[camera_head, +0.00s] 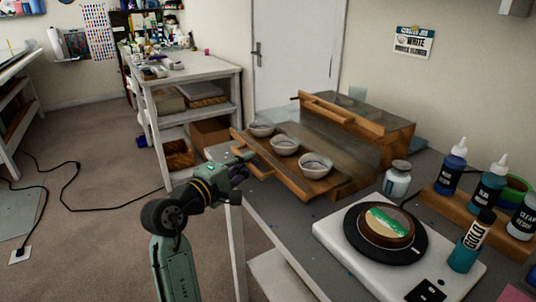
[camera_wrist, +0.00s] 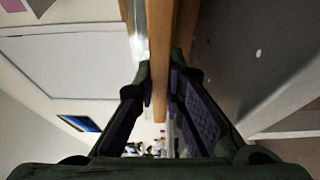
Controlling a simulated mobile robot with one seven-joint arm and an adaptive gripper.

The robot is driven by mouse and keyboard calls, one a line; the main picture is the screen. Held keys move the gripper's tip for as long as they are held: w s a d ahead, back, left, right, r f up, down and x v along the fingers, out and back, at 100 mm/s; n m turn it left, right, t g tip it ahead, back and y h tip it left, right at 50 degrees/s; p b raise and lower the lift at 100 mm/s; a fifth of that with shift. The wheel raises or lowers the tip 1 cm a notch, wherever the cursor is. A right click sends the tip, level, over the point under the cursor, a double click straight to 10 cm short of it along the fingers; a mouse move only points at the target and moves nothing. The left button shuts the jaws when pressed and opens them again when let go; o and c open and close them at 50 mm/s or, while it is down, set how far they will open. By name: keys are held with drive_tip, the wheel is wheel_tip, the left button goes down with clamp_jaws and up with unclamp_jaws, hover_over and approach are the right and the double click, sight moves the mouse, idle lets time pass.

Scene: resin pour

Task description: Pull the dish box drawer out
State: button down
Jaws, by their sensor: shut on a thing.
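The dish box (camera_head: 338,150) is a wooden box with a clear top on the grey table. Its wooden drawer (camera_head: 291,181) stands out from the box toward my arm. Three small grey-white dishes sit in a row on the drawer: one at the back (camera_head: 262,129), one in the middle (camera_head: 285,145) and one nearer (camera_head: 315,165). My gripper (camera_head: 246,164) is at the middle of the drawer's front edge. In the wrist view its fingers (camera_wrist: 160,85) are shut on a wooden strip (camera_wrist: 160,50) at the drawer front. The exact contact is partly hidden in the head view.
A white scale (camera_head: 335,240) with a black turntable holding a round wooden mould (camera_head: 386,226) stands nearer on the table. A small white jar (camera_head: 397,182) and several resin bottles (camera_head: 489,188) stand to the right. Open floor (camera_head: 100,240) lies left of the table.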

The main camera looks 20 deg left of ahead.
drive_tip(key=s+a, duration=0.1)
drive_tip(key=s, duration=0.1)
drive_tip(key=s+a, duration=0.2)
drive_tip(key=shift+f, duration=0.1)
drive_tip(key=c, duration=1.9)
unclamp_jaws()
drive_tip(key=shift+s+a, duration=0.1)
drive_tip(key=shift+o, duration=1.3)
drive_tip(key=v, duration=1.1)
drive_tip(key=shift+s, duration=0.4)
